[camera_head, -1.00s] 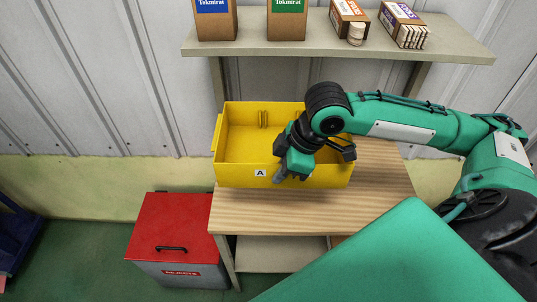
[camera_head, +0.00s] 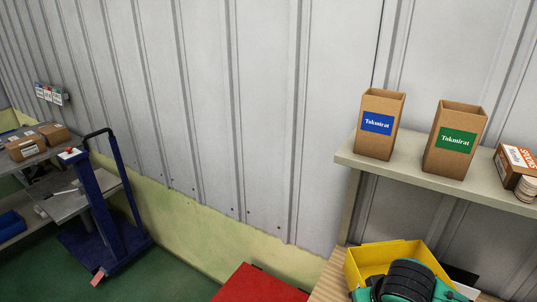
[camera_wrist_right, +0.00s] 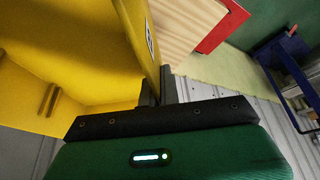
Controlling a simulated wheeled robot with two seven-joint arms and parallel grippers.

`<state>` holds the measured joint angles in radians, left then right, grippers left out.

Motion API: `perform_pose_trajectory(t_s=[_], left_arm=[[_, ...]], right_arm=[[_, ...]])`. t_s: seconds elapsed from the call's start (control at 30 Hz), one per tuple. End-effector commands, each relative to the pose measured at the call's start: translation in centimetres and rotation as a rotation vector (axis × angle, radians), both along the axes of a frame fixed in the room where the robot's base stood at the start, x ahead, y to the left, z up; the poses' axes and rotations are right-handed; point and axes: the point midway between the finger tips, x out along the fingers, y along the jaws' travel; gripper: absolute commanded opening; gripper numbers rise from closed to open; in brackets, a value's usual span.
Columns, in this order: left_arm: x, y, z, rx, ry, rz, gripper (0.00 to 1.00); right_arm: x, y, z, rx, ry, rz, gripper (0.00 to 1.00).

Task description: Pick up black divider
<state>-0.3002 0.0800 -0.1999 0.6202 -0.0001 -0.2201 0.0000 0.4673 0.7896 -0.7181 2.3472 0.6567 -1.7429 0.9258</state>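No clear black divider shows. A dark flat piece (camera_head: 460,276) lies just right of the yellow bin (camera_head: 375,254) at the bottom of the head view; I cannot tell whether it is the divider or part of my arm. In the right wrist view, the fingers of my right gripper (camera_wrist_right: 158,92) sit close on both sides of the labelled wall of the yellow bin (camera_wrist_right: 70,45) and look shut on it. In the head view my right arm covers the front of the bin and its fingertips are hidden. My left gripper is not in view.
A shelf (camera_head: 420,178) with blue-label (camera_head: 380,125) and green-label (camera_head: 455,140) cartons stands above the bin. A red-lidded box (camera_head: 258,285) is left of the wooden table (camera_head: 330,280). A blue trolley (camera_head: 105,205) stands far left, with open floor between.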

Motion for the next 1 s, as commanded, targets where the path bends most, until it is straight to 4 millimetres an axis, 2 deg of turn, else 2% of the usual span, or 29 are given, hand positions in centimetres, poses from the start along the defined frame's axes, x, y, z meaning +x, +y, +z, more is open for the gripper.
perform_pose_trajectory(t_s=[0.2, 0.87, 1.0], left_arm=[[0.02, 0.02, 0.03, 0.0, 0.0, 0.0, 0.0], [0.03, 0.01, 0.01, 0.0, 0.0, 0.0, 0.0], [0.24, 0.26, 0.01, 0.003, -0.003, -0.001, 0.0]], right_arm=[[0.36, 0.3, -0.31, -0.002, -0.004, -0.09, 0.0], [0.29, 0.27, -0.39, -0.001, -0.001, -0.092, 0.0], [0.77, 0.93, -0.09, 0.002, 0.0, -0.066, 0.0]])
